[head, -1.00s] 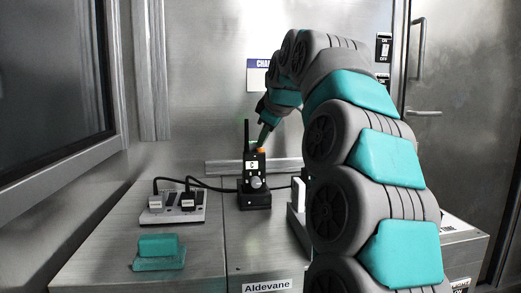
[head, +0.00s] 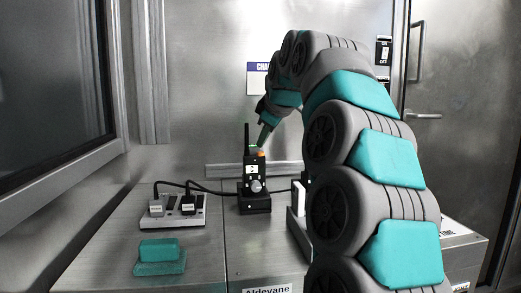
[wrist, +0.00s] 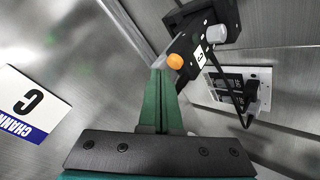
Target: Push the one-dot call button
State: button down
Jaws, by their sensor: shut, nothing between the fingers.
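In the wrist view the orange part (wrist: 175,61) is just right of the fingertips. My gripper (head: 264,138) is shut and empty, pointing down just above the handset's top. In the wrist view its green fingers (wrist: 160,66) are together; contact cannot be told. I cannot make out any one-dot mark.
A power strip (head: 173,212) with two plugs and black cables lies left of the handset. A teal block (head: 160,250) sits at the front left. A white sign (head: 258,78) is on the back wall, also in the wrist view (wrist: 30,104). My arm hides the counter's right part.

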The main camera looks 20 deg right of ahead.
aim_at(263, 157)
jog(key=shift+r, duration=0.2)
notch_tip(263, 157, up, 3)
jog(key=p, duration=0.2)
jog(key=shift+p, duration=0.3)
jog(key=shift+r, duration=0.95)
